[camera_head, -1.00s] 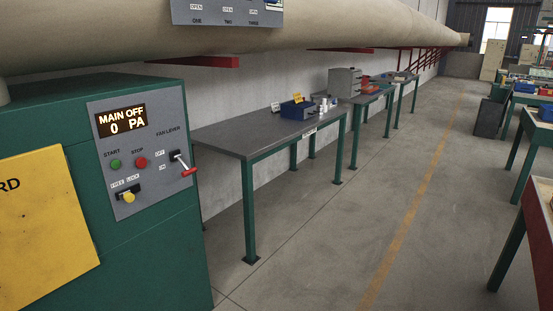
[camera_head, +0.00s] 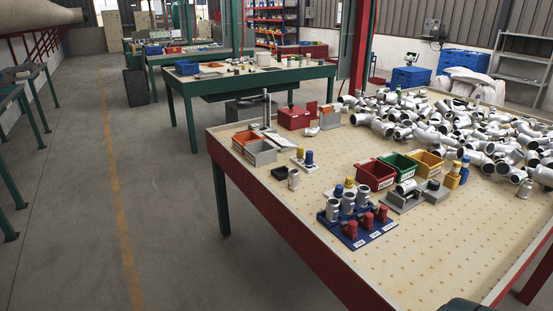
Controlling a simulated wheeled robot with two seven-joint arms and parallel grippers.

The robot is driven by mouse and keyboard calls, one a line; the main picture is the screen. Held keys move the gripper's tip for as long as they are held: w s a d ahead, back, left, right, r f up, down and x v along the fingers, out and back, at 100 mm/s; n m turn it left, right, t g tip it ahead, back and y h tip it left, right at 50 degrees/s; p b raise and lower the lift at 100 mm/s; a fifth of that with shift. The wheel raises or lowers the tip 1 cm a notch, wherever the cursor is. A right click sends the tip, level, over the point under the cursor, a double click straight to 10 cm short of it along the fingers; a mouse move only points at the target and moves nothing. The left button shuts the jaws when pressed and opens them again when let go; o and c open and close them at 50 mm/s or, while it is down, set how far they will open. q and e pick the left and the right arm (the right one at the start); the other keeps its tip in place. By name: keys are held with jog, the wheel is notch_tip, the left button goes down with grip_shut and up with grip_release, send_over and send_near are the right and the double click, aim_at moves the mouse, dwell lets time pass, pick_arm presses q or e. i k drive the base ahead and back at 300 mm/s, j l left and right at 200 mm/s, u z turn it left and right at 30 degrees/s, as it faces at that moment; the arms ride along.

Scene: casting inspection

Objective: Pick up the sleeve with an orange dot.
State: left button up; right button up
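No orange dot can be made out on any part at this distance. Several silver sleeve-like cylinders (camera_head: 348,205) stand upright on a blue rack (camera_head: 352,236) on the near table, behind a row of red pieces. Another silver piece (camera_head: 524,189) stands at the right, by the pile. Which of these is the sleeve, I cannot tell. Neither of my grippers can be made out; only a dark shape, too cut off to identify, shows at the bottom edge.
The red-edged near table (camera_head: 440,270) has bare room at its front right. Red (camera_head: 375,175), green (camera_head: 399,165) and orange (camera_head: 428,163) bins stand mid-table. Silver pipe castings (camera_head: 470,125) heap behind. Open floor (camera_head: 75,200) lies to the left, with green-legged tables beyond.

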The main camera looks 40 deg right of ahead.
aim_at(293, 178)
jog(key=i+z, duration=0.2)
jog(key=z, duration=0.2)
jog(key=i+z, duration=0.2)
jog(key=z, duration=0.2)
jog(key=i+z, duration=0.2)
jog(key=z, duration=0.2)
jog(key=i+j+z, duration=0.2)
jog(key=z, duration=0.2)
jog(key=i+j+z, duration=0.25)
jog(key=i+z, duration=0.2)
jog(key=k, duration=0.05)
